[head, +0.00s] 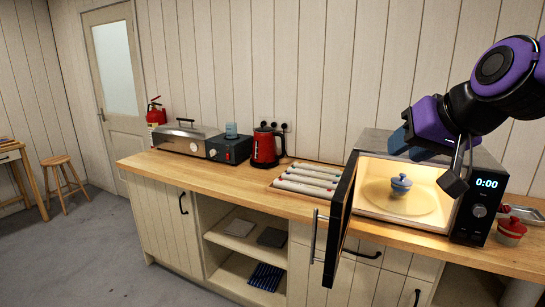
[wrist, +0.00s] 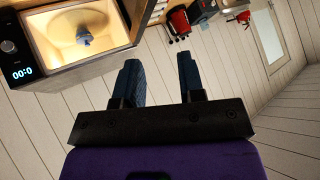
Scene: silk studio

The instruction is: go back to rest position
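My gripper (head: 408,146) is at the upper right of the head view, above and in front of the open microwave. In the wrist view its two dark blue fingers (wrist: 160,80) stand apart with nothing between them. The microwave (head: 487,190) has its door (head: 341,222) swung open toward the front and its inside lit. Its display reads 0:00. A small blue lidded pot (head: 401,184) sits on the turntable inside and also shows in the wrist view (wrist: 84,37).
On the counter (head: 230,176) are a red kettle (head: 264,148), a dark control box (head: 230,149), a metal-lidded appliance (head: 185,137) and a tray of pale rolls (head: 306,182). A red lidded pot (head: 510,231) stands right of the microwave. The open door juts past the counter's front edge.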

